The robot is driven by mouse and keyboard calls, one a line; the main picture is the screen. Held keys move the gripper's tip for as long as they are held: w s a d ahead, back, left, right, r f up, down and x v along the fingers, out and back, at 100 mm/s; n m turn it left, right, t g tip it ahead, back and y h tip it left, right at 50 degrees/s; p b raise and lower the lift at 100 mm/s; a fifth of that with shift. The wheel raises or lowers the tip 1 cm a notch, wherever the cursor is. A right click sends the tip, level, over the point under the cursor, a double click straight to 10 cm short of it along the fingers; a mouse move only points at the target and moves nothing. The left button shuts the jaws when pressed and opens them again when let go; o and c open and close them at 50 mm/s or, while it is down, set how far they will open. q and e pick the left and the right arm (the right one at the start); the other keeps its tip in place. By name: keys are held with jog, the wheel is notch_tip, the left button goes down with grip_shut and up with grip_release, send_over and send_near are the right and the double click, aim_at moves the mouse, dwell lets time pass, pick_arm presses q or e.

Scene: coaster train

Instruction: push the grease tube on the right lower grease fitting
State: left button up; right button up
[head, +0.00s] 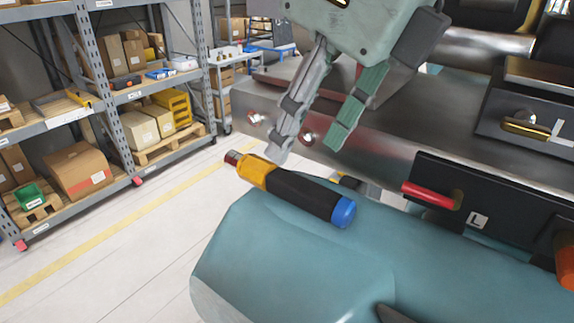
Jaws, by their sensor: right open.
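The grease tube (300,194) appears to be the black cylinder with a yellow collar, a red tip at its left end and a blue cap at its right end. It lies slanted along the upper edge of a rounded teal body (300,255). My left gripper is not in view.
A black panel (480,205) marked "L" with a red handle (431,195) stands at the right. An orange part (565,265) shows at the right edge. Shelves (105,95) with boxes stand at the left. The floor (120,235) between is clear.

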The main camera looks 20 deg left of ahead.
aim_at(285, 175)
jog(key=shift+d+f+p, duration=0.25)
jog(key=shift+f+p, duration=0.15)
jog(key=shift+f, duration=0.2)
jog(key=shift+d+f+p, duration=0.2)
jog(key=shift+f+p, duration=0.15)
jog(key=shift+f, duration=0.2)
jog(key=shift+w+a+f+p, duration=0.25)
jog(key=shift+a+f+p, duration=0.15)
jog(key=shift+f+p, duration=0.1)
jog(key=shift+w+a+f+p, duration=0.2)
jog(key=shift+a+f+p, duration=0.2)
jog(key=shift+f+p, duration=0.1)
jog(key=x, duration=0.2)
jog(key=shift+a+f, duration=0.3)
jog(key=shift+d, duration=0.2)
jog(key=shift+c, duration=0.8)
jog(key=shift+a, duration=0.1)
jog(key=c, duration=0.9)
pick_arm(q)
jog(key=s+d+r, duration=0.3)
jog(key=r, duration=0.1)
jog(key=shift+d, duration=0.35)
pick_arm(e)
grip_shut()
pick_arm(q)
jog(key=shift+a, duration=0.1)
